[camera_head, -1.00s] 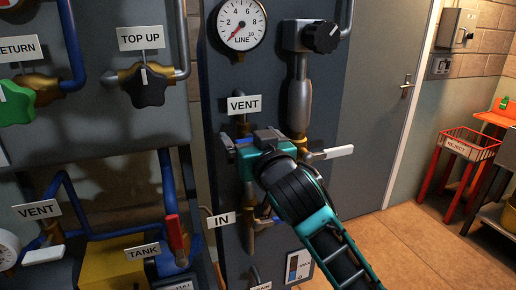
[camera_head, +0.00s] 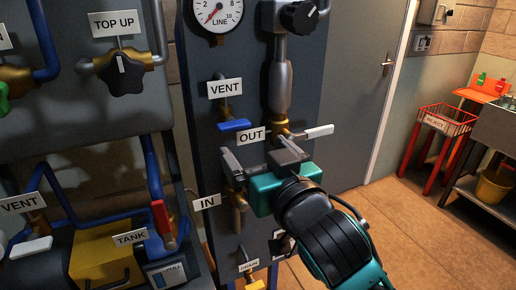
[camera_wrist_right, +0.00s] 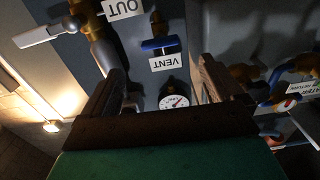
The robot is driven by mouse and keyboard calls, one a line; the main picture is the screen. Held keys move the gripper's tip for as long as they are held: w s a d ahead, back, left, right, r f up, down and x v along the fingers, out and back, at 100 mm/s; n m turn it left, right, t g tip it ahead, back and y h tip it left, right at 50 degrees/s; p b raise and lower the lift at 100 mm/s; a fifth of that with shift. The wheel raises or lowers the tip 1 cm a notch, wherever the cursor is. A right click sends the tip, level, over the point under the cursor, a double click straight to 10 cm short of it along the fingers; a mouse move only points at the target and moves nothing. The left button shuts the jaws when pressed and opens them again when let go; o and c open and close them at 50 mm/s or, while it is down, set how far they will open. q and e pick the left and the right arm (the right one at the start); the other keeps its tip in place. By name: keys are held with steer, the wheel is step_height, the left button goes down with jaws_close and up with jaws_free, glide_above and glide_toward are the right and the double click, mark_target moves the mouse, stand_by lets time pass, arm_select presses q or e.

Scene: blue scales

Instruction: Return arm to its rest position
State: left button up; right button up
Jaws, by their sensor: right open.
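My right gripper (camera_head: 262,160) is in front of the grey panel (camera_head: 215,150), just below the OUT label (camera_head: 252,135). Its jaws are apart with nothing between them; they also show open in the right wrist view (camera_wrist_right: 160,90). The blue VENT handle (camera_head: 234,126) lies level above the gripper and also shows in the wrist view (camera_wrist_right: 160,43). The white OUT handle (camera_head: 319,132) points to the right. The gripper hides part of the panel and pipework between OUT and IN. My left gripper is not in view.
The LINE gauge (camera_head: 217,10) and a black knob (camera_head: 300,17) are above. Left are the TOP UP knob (camera_head: 122,72), a red handle (camera_head: 161,217) and a yellow box (camera_head: 100,257). A red REJECT basket (camera_head: 446,120) stands right. Open floor (camera_head: 425,235) lies between.

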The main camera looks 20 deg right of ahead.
stand_by(0.4)
step_height(320, 180, down, 20)
steer(key=s+f+n+g+y, duration=0.1)
steer(key=s+n+g, duration=0.1)
steer(key=g, duration=0.2)
steer(key=s+f+g, duration=0.1)
steer(key=s+f, duration=0.4)
steer(key=f, duration=0.2)
steer(key=s+d+f+g, duration=0.1)
steer(key=s+f+g, duration=0.1)
steer(key=s+f, duration=0.3)
step_height(320, 180, down, 4)
steer(key=shift+d+r, duration=0.15)
steer(key=shift+r, duration=0.05)
